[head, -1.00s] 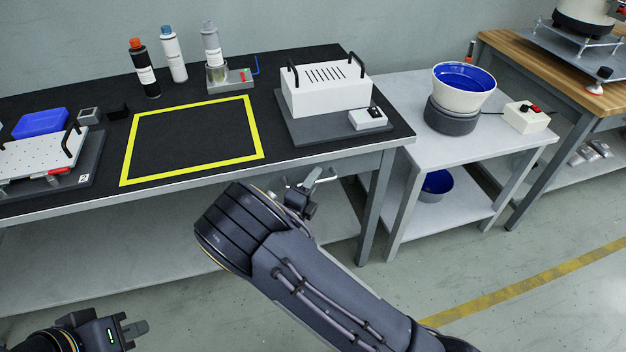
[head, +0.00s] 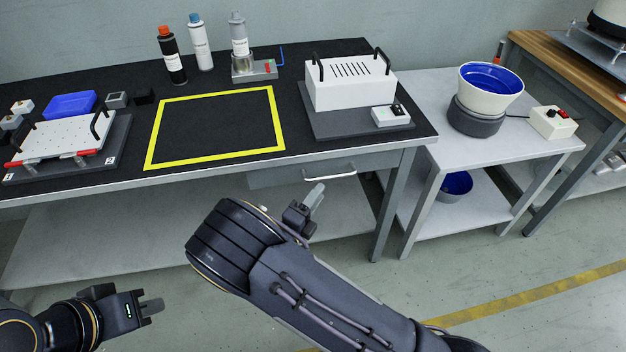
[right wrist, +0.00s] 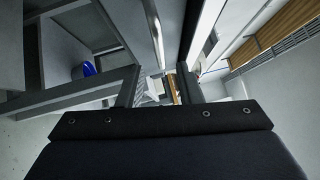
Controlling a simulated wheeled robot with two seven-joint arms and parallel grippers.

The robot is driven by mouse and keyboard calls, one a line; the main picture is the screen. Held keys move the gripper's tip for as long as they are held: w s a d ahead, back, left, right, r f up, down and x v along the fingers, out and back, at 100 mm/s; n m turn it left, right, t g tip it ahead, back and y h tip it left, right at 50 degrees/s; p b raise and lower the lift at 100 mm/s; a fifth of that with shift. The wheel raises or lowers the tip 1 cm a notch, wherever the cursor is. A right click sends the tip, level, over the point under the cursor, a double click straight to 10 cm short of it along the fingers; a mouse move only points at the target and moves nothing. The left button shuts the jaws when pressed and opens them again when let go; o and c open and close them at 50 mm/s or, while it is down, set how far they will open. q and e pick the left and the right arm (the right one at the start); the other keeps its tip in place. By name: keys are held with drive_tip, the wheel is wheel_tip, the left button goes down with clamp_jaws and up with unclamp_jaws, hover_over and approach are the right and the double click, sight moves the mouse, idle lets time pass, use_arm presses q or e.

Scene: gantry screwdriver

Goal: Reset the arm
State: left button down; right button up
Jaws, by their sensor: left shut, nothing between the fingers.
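My right arm crosses the front of the head view, and its gripper (head: 312,198) hangs in the air before the bench's front edge. In the right wrist view its two fingers (right wrist: 159,88) stand apart with nothing between them. My left gripper (head: 152,307) is at the lower left of the head view, shut and empty, over the floor in front of the bench. Neither gripper touches anything on the bench.
The black bench top (head: 130,120) carries a yellow-outlined square (head: 216,160), a white slotted box (head: 350,85), several bottles and a white perforated plate (head: 70,138). A side table (head: 440,150) holds a blue-lined bowl (head: 490,85). Floor in front is clear.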

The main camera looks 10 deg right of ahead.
drive_tip(key=s+d+r+m+g+y, duration=0.35)
drive_tip(key=s+d+m+g, duration=1.05)
drive_tip(key=m, duration=0.6)
drive_tip(key=s+r+m+y, duration=0.3)
drive_tip(key=s+m+y, duration=0.55)
drive_tip(key=m, duration=0.35)
drive_tip(key=s+a+r+m+t+y, duration=0.35)
drive_tip(key=r+m+t+y, duration=0.2)
drive_tip(key=m, duration=0.75)
wheel_tip(320, 180, up, 22)
drive_tip(key=s+p, duration=0.1)
drive_tip(key=p, duration=2)
drive_tip(key=shift+d+r, duration=0.15)
drive_tip(key=shift+r, duration=0.05)
